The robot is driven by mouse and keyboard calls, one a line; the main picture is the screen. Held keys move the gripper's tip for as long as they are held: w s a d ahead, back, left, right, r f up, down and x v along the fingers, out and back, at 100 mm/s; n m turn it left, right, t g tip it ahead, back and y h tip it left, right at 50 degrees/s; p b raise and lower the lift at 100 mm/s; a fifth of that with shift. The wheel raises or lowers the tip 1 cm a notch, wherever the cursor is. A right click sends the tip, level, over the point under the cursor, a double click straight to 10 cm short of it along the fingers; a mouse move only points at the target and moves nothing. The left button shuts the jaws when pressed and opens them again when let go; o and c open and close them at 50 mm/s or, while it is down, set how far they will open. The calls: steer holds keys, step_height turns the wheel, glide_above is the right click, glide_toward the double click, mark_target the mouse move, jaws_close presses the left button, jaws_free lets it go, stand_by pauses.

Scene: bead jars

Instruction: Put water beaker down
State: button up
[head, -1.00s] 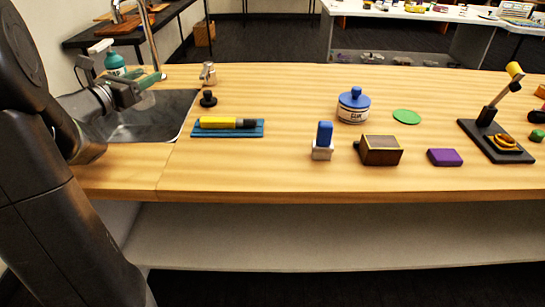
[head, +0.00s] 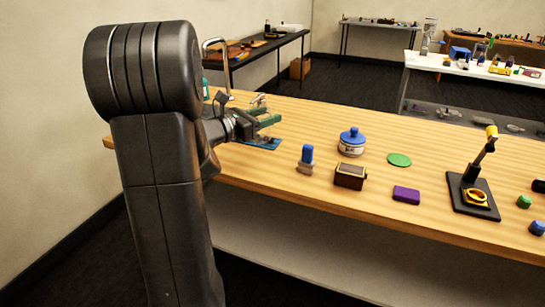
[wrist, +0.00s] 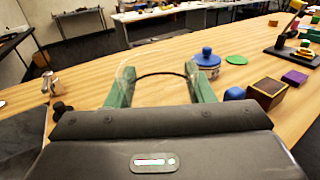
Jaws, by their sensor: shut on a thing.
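My gripper (head: 266,122) has green fingers and reaches over the left part of the wooden counter (head: 330,210). It also shows in the wrist view (wrist: 163,88), where it is shut on a clear water beaker (wrist: 160,72). The beaker is see-through, with a dark curved line across it between the fingers. I cannot make out the beaker in the head view, nor tell how high its base is above the counter.
A blue tray (head: 262,144) lies just below my gripper. To the right are a blue stamp-like block (head: 307,155), a blue-lidded jar (head: 352,142), a green disc (head: 399,160), a brown box (head: 349,176), a purple block (head: 406,195) and a black stand (head: 472,194). Bare wood lies behind the jar.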

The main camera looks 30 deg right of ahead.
steer(key=f, duration=0.3)
steer(key=shift+w+f, duration=0.25)
steer(key=shift+f, duration=0.05)
steer(key=shift+f+b, duration=0.65)
steer(key=shift+f, duration=1.45)
steer(key=shift+s, duration=0.1)
steer(key=shift+f, duration=0.15)
steer(key=o, duration=1.1)
steer(key=shift+a+r, duration=0.2)
steer(key=shift+a, duration=0.05)
steer(key=a, duration=0.3)
steer(key=s+a, duration=0.1)
steer(key=a, duration=0.3)
steer(key=s+a, duration=0.1)
steer(key=a, duration=0.3)
steer(key=shift+a+p, duration=0.2)
steer(key=shift+p, duration=0.15)
